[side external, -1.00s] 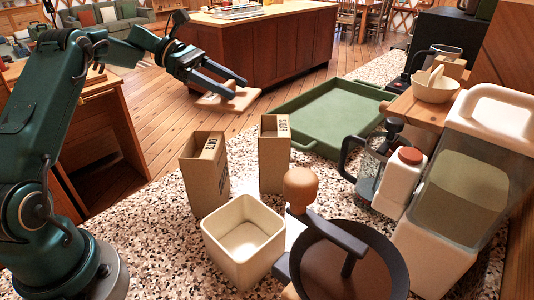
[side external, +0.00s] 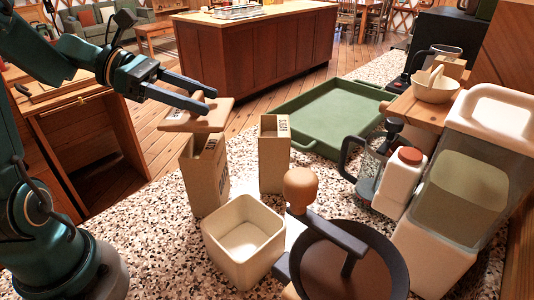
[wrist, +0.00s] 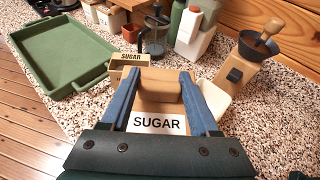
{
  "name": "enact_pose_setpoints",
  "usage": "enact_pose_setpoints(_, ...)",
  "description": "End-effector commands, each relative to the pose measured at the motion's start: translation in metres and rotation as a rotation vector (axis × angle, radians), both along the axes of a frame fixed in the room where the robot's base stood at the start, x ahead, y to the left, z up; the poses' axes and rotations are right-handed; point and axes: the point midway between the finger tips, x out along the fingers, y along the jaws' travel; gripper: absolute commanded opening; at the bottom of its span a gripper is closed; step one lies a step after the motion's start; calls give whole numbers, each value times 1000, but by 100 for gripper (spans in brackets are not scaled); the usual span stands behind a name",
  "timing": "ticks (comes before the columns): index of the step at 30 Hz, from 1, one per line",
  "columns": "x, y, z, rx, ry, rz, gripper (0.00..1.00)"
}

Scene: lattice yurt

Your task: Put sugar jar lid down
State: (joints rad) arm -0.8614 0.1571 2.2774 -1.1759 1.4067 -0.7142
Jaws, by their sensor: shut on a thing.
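My gripper (side external: 208,100) is shut on the knob of a tan, square wooden lid (side external: 197,116). In the wrist view the lid (wrist: 155,108) carries a white label reading SUGAR, with its knob between my fingers. In the side view the lid is over or just behind the top of the left tan open box jar (side external: 206,175); I cannot tell whether they touch. A second tan open jar (side external: 274,155) stands to its right, uncovered. In the wrist view this jar (wrist: 128,62) reads SUGAR. The left jar is mostly hidden there by the lid and gripper.
A green tray (side external: 325,120) lies behind, mostly empty. A glass press (side external: 370,165) and white bottle (side external: 400,180) are right.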

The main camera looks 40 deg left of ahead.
Motion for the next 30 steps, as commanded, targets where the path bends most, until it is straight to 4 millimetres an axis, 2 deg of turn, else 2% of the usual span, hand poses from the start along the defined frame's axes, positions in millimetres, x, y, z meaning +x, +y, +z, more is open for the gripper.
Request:
enact_pose_setpoints(5, -9, -9, -13, -6, 16, 8, 0)
enact_pose_setpoints(8, -9, -8, -13, 14, 1, 6, 0)
enact_pose_setpoints(11, -8, -7, -2, 24, -8, 3, 0)
enact_pose_setpoints(18, -8, -6, 37, 24, -6, 4, 0)
enact_pose_setpoints(26, 9, 29, 39, 15, -4, 35, 0)
enact_pose_setpoints(30, 18, 53, 41, 14, -5, 53, 0)
